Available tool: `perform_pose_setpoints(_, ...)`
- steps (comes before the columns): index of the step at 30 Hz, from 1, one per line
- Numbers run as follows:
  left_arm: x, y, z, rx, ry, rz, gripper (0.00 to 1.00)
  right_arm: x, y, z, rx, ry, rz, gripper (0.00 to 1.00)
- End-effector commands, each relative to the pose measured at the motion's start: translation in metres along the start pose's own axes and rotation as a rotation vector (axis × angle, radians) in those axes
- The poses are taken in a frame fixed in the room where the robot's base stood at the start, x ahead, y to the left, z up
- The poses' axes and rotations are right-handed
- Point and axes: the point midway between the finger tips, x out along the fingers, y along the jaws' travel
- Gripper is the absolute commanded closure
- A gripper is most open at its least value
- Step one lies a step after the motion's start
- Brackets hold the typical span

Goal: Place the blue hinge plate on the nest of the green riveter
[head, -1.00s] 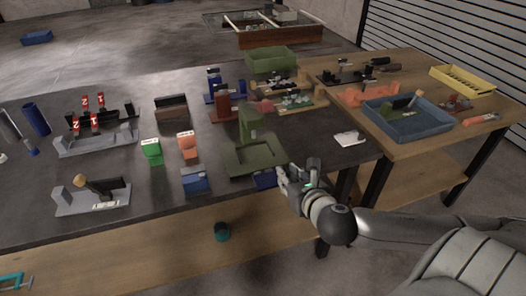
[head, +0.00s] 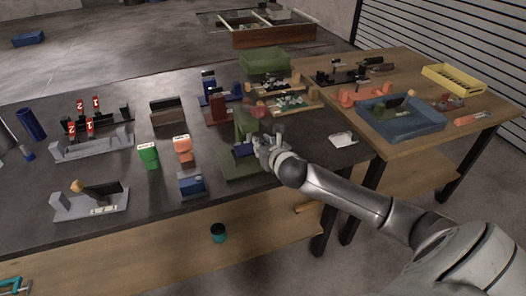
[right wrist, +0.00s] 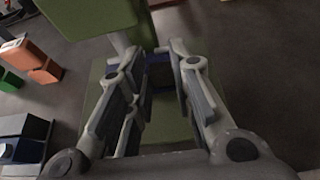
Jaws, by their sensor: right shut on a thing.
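The green riveter (head: 241,168) stands on the dark table, with its upright column (head: 244,122) at the back of its flat base. My right gripper (head: 262,146) is over the base, shut on the blue hinge plate (head: 243,150), in front of the column. In the right wrist view the plate (right wrist: 160,76) shows dark blue between the fingertips, above the green base, with the riveter's head (right wrist: 92,14) at the top. The fingers hide part of the plate, and I cannot tell whether it touches the nest. My left gripper is not in view.
A blue block-like fixture (head: 192,184) stands left of the riveter, with orange (head: 182,148) and green (head: 148,155) holders behind it. A white item (head: 342,139) lies to the right. A green bin (head: 264,61) and a blue tray (head: 402,122) are farther off.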

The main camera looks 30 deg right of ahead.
Motion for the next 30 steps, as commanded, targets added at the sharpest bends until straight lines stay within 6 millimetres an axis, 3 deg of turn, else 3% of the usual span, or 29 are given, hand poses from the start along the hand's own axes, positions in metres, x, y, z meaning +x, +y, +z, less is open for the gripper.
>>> perform_pose_setpoints(5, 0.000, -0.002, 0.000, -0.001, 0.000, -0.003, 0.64, 0.009, 0.000, -0.023, 0.003, 0.002, 0.000, 1.00)
perform_pose_setpoints(15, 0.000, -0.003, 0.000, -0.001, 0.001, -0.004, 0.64, 0.010, 0.000, -0.026, -0.001, -0.001, 0.001, 1.00)
perform_pose_setpoints(16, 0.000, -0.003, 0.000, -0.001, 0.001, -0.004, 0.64, 0.010, 0.000, -0.027, -0.001, 0.001, 0.001, 0.75)
perform_pose_setpoints(20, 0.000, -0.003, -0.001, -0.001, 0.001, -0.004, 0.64, 0.010, 0.000, -0.027, -0.001, 0.001, 0.001, 0.59)
perform_pose_setpoints(30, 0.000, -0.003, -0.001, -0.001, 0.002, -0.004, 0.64, 0.009, 0.000, -0.025, 0.000, 0.000, 0.001, 0.58)
